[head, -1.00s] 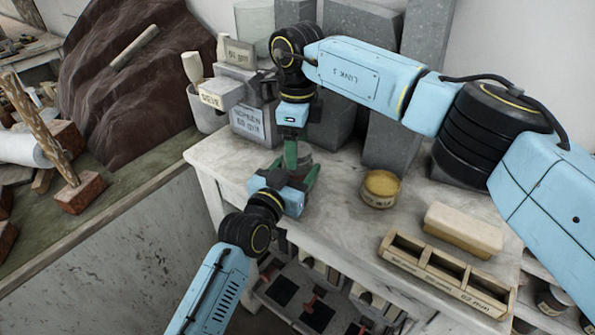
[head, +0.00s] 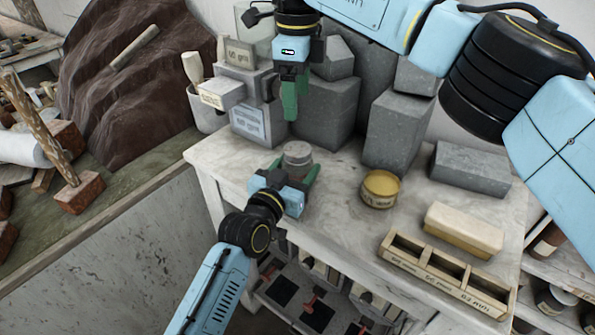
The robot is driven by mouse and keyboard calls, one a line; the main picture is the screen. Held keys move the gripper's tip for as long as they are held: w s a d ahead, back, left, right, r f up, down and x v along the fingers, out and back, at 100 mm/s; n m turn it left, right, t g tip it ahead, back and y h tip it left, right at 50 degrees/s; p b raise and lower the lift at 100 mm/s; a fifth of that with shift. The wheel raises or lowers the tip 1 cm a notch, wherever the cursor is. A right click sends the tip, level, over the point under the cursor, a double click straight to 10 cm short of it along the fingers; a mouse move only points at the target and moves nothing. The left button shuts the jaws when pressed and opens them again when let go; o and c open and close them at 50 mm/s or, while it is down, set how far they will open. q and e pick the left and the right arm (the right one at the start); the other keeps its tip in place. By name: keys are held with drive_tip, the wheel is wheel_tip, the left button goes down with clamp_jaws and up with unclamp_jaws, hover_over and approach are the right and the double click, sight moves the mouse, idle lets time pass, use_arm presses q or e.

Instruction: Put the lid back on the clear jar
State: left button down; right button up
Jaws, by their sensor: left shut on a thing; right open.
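The jar (head: 298,162) stands on the pale worktop near its left front part, between the green fingers of my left gripper (head: 294,172). My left gripper is shut on the jar from the front. A round grey lid (head: 298,149) shows at the top of the jar and looks level. It appears to sit on the jar's mouth, though the seam is too small to make out. The jar's lower part is hidden by my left gripper. My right gripper (head: 292,108) is open and empty, fingers down, above and behind the jar.
A yellow-topped round tin (head: 380,188) stands right of the jar. A wooden compartment tray (head: 447,274) and a cream block (head: 463,230) lie further right. Grey stone blocks (head: 400,125) and a labelled grey block (head: 250,120) stand behind. The worktop around the tin is clear.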

drive_tip(key=shift+r, duration=0.45)
use_arm(q)
drive_tip(key=shift+c, duration=1.5)
unclamp_jaws()
drive_tip(key=v, duration=1.3)
drive_tip(key=shift+s, duration=0.15)
use_arm(e)
drive_tip(key=shift+r, duration=0.15)
use_arm(q)
drive_tip(key=shift+a, duration=0.15)
